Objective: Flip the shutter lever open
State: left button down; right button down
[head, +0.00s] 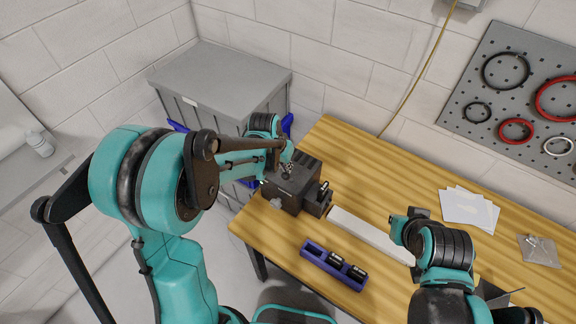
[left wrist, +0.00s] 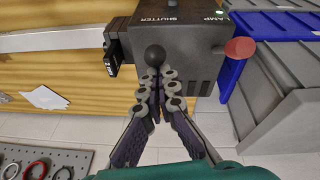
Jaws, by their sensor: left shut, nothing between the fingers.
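A dark grey box (head: 284,195) stands at the left end of the wooden table. In the left wrist view the box (left wrist: 185,55) carries the words SHUTTER and LAMP. A lever with a black ball knob (left wrist: 155,54) sits by the SHUTTER word; its lower part is hidden. My left gripper (head: 287,172) is at the box; in the left wrist view its fingers (left wrist: 157,80) are shut and empty, their tips right by the ball. Whether they touch it I cannot tell. A red knob (left wrist: 240,49) sticks out on the LAMP side. My right gripper cannot be made out.
A white bar (head: 365,232) runs right from the box. A blue rack (head: 318,258) with black pieces lies near the front edge. Papers (head: 468,208) and a clear bag (head: 540,250) lie to the right. A grey cabinet (head: 220,75) stands behind. The table's back middle is clear.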

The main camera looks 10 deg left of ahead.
pick_arm(q)
jog(key=shift+s+a+f, duration=0.2)
jog(key=shift+s+a, duration=0.05)
jog(key=shift+s, duration=0.3)
jog(key=shift+w, duration=0.1)
pick_arm(e)
jog(key=shift+f, duration=0.45)
pick_arm(q)
jog(key=shift+d, duration=0.1)
